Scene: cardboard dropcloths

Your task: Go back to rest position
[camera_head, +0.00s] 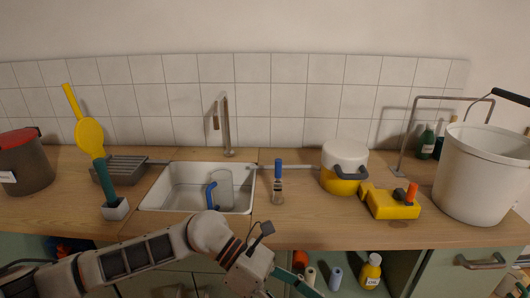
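My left arm comes in from the lower left, in front of the counter's front edge. My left gripper (252,273) is low in the middle of the picture, below the sink and in front of the open cabinet. Its fingers are not clear, so I cannot tell whether it is open or shut. A teal strip (302,286) shows just right of it; I cannot tell whether the gripper touches it. My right gripper is not in view.
Bottles stand in the cabinet below.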

